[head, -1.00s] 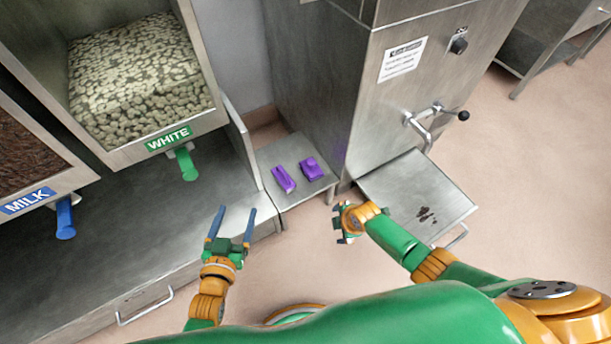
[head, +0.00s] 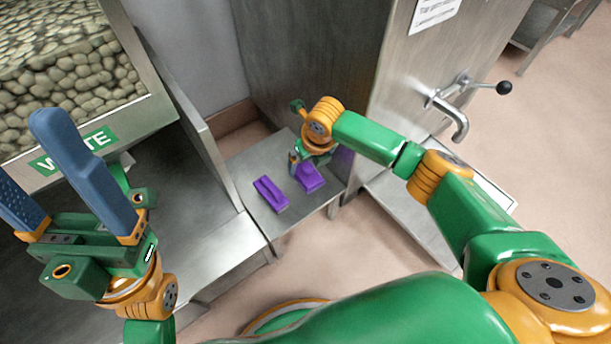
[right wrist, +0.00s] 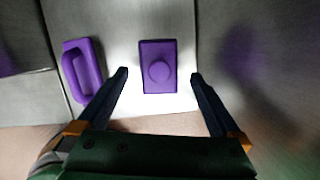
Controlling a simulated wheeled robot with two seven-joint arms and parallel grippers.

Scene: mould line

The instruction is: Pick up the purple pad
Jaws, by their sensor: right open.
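Two purple pieces sit on a low steel shelf (head: 240,170). One is a rectangular pad with a round knob (head: 310,178); the other is a block with a raised bar handle (head: 270,194), to its left. In the right wrist view the knobbed pad (right wrist: 159,52) lies between the open fingertips of my right gripper (right wrist: 158,77), with a gap on each side. The handled block (right wrist: 82,70) lies left of the left finger. In the head view my right gripper (head: 297,137) is over the shelf, partly hidden by its wrist. My left gripper (head: 28,150) is open and empty at the left.
A steel machine with a lever (head: 455,100) stands right of the shelf, with a tray (head: 400,210) low at its front. A bin labelled WHITE (head: 75,85) and a steel counter (head: 185,215) stand at the left.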

